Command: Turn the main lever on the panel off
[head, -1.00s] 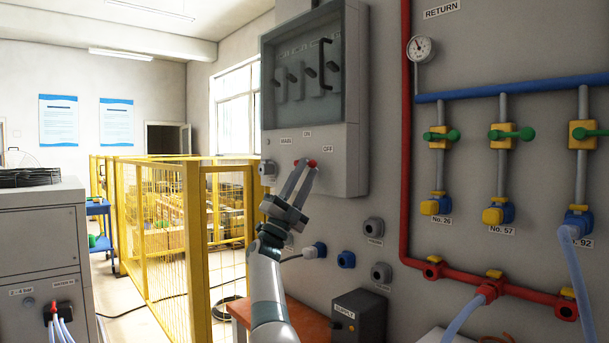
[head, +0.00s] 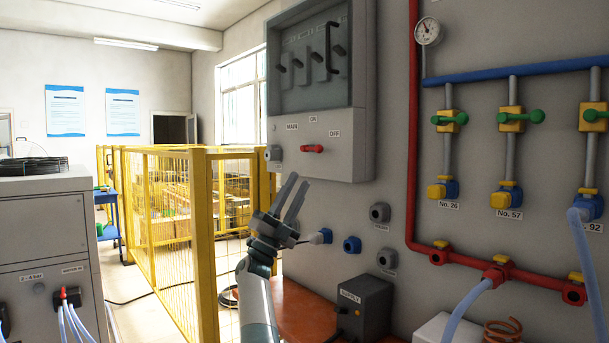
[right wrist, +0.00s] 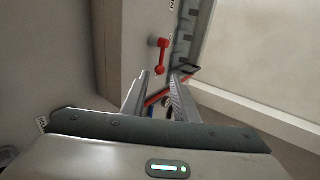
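The main lever (head: 312,149) is a small red handle on the front of the grey panel box (head: 352,158). It lies about level, below the ON label and beside the OFF label (head: 334,133). It also shows in the right wrist view (right wrist: 161,56), just beyond the fingertips. My right gripper (head: 298,180) is below the lever and apart from it. Its two fingers are spread with nothing between them, as the right wrist view also shows (right wrist: 160,75). My left gripper is not in view.
A grey knob (head: 273,153) sits at the box's lower left. Sockets (head: 380,212) and a dark supply box (head: 362,308) are below the panel. Red and blue pipes with valves cover the wall at right. A yellow fence (head: 205,230) stands at left.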

